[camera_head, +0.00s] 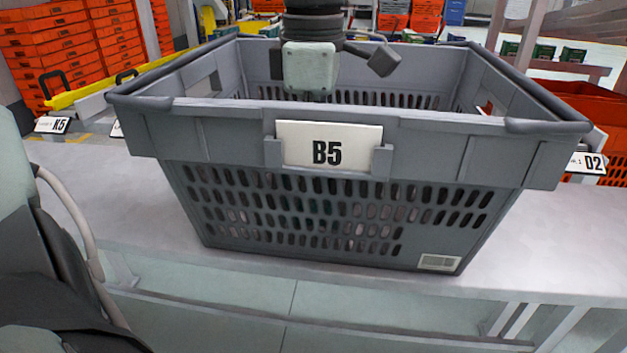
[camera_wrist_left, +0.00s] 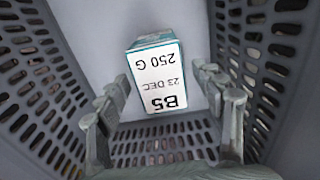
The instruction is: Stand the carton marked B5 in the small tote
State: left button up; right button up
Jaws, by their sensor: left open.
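The carton marked B5 (camera_wrist_left: 158,75) is inside a grey slotted tote (camera_head: 430,145) that bears a B5 card on its front. In the left wrist view its white label face, reading B5, 23 DEC and 250 G upside down, is toward the camera, with a teal edge at the far end. My left gripper (camera_wrist_left: 163,80) is open, its fingers on either side of the carton's near part, not closed on it. In the head view my left wrist reaches down into the tote; the fingers and carton are hidden behind its front wall. My right gripper is not in view.
The grey tote stands on a pale table (camera_head: 540,245), its walls rising around the gripper. Orange-red totes (camera_head: 590,110) stand at the right near a D2 card (camera_head: 590,162). A K5 card (camera_head: 52,125) is at the left. Stacked orange totes (camera_head: 60,45) stand behind.

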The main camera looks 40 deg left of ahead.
pick_arm(q)
notch_tip(320, 180, up, 7)
jog(key=shift+r, duration=0.15)
dwell(0.4)
